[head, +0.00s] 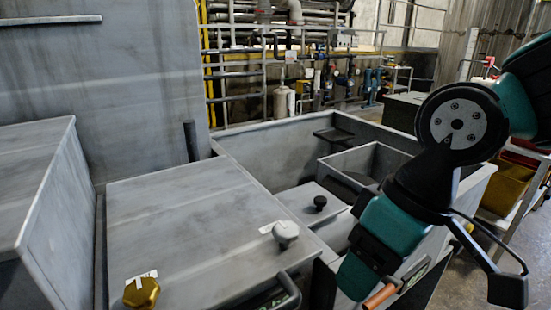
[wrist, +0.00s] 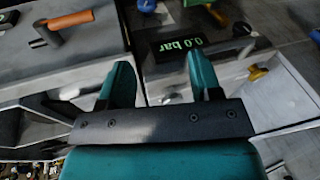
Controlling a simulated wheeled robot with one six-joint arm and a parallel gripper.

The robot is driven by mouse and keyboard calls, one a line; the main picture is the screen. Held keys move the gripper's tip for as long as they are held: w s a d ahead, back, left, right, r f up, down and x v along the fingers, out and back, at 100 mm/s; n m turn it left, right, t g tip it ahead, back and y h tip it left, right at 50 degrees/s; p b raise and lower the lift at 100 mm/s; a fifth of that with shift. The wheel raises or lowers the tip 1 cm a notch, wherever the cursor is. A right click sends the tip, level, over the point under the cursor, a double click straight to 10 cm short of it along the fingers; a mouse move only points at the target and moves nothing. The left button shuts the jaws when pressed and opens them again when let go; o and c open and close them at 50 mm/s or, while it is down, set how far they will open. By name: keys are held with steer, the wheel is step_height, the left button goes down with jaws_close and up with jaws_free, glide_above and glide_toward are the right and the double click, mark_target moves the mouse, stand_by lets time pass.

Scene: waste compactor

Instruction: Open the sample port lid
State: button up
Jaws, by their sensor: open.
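My gripper (wrist: 162,68) is open in the wrist view, with its two teal fingers apart and nothing between them. In the head view my arm comes down from the right and the fingertips are hidden. A small grey lid plate (head: 302,191) with a black knob (head: 320,203) sits inside the open bin; I cannot tell for sure whether it is the sample port lid. An orange-handled lever (head: 380,296) shows just below my wrist in the head view. It is also at the upper left of the wrist view (wrist: 70,22), apart from the fingers.
A large grey cover (head: 190,225) bears a grey knob (head: 286,232) and a gold knob (head: 142,292). A display (wrist: 183,45) reads 0.0 bar upside down. A dark bar handle (wrist: 235,51) and a yellow knob (wrist: 257,72) are near it. Bin walls (head: 270,135) surround the lid plate.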

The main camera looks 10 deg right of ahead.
steer(key=w+d+r+m+t+h+p, duration=0.1)
steer(key=w+r+m+t+h, duration=0.2)
steer(key=w, duration=0.7)
steer(key=m+h+p, duration=0.1)
steer(key=m+h, duration=0.2)
steer(key=m, duration=0.5)
glide_toward(321, 199)
steer(key=shift+t, duration=0.3)
steer(key=p+x, duration=0.2)
steer(key=x, duration=0.7)
steer(key=shift+s+f, duration=0.1)
steer(key=shift+s, duration=0.1)
jaws_close()
steer(key=shift+p, duration=0.3)
